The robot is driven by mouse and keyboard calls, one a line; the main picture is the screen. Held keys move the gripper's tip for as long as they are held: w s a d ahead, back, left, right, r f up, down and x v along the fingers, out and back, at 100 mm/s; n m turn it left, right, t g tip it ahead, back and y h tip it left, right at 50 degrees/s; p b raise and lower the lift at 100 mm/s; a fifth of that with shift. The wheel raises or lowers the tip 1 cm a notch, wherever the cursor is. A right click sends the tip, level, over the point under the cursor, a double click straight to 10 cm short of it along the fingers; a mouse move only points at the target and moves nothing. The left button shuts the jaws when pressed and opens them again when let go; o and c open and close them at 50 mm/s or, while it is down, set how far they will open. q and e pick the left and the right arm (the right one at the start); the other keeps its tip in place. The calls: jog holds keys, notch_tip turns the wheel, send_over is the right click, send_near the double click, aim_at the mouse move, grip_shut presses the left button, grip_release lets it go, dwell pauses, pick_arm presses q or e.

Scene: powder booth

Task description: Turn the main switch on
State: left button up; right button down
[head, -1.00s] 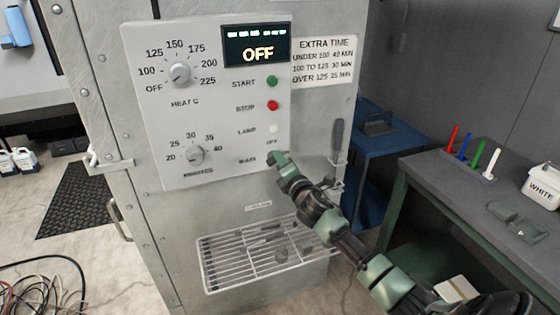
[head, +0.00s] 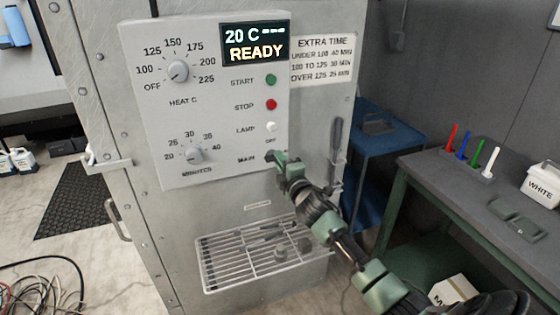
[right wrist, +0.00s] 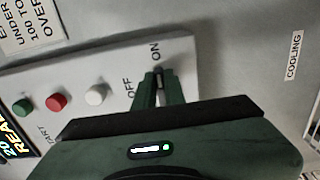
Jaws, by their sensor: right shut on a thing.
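The main switch shows in the right wrist view as a small dark lever (right wrist: 158,73) between the fingertips, close to the ON mark and away from OFF. In the head view the gripper mostly hides it, right of the word MAIN. My right gripper (head: 276,158) is shut on the lever; its green fingers (right wrist: 160,88) also show in the right wrist view. The display (head: 256,43) is lit and reads 20 C and READY. The control panel (head: 215,125) faces me. My left gripper is not in view.
The panel also has a heat knob (head: 179,71), a minutes knob (head: 194,155), a green start button (head: 271,80), a red stop button (head: 270,105) and a white lamp (head: 271,127). A wire rack (head: 225,272) sits below. A bench (head: 450,190) stands at the right.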

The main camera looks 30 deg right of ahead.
jog(key=shift+f, duration=0.1)
jog(key=c, duration=1.5)
grip_release()
jog(key=b+v, duration=0.1)
jog(key=v, duration=0.7)
jog(key=shift+d+b, duration=0.15)
jog(key=shift+b, duration=0.15)
jog(key=shift+w, duration=0.1)
